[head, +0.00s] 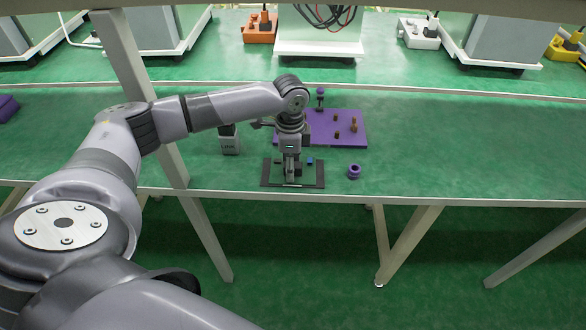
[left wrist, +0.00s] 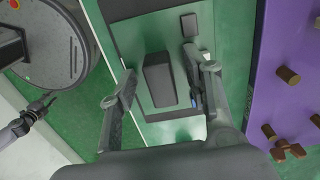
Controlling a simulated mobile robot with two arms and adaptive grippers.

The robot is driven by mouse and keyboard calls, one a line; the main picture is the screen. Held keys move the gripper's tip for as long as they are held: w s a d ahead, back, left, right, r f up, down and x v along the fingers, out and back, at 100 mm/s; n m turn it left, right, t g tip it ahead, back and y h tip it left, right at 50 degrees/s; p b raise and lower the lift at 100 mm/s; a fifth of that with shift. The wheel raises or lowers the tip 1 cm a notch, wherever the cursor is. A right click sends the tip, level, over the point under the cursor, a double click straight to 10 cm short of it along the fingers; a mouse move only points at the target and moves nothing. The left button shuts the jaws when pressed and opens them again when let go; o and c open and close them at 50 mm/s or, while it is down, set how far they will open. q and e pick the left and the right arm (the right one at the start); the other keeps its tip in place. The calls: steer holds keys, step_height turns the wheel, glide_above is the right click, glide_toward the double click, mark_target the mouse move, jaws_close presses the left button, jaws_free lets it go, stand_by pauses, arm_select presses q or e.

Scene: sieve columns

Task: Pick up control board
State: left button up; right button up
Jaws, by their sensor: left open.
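A flat dark-edged board with a green middle, which looks like the control board (head: 318,178), lies near the front edge of the green table. It also shows in the left wrist view (left wrist: 128,35), with a raised black block (left wrist: 158,80) and a smaller black piece (left wrist: 190,24) on it. My left gripper (head: 291,172) points down over the board and hides part of it. In the left wrist view its open fingers (left wrist: 160,64) stand either side of the black block, with gaps visible. I cannot tell how high the fingertips are. My right gripper is not in view.
A purple board (head: 352,120) with several brown pegs lies just behind. A purple ring-like part (head: 354,171) sits to the right and a grey box (head: 229,140) to the left. A slanted table post (head: 140,75) stands near my arm. The table's right side is clear.

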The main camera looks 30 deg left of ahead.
arm_select(q)
steer(key=shift+f, duration=0.15)
jaws_close()
stand_by(0.5)
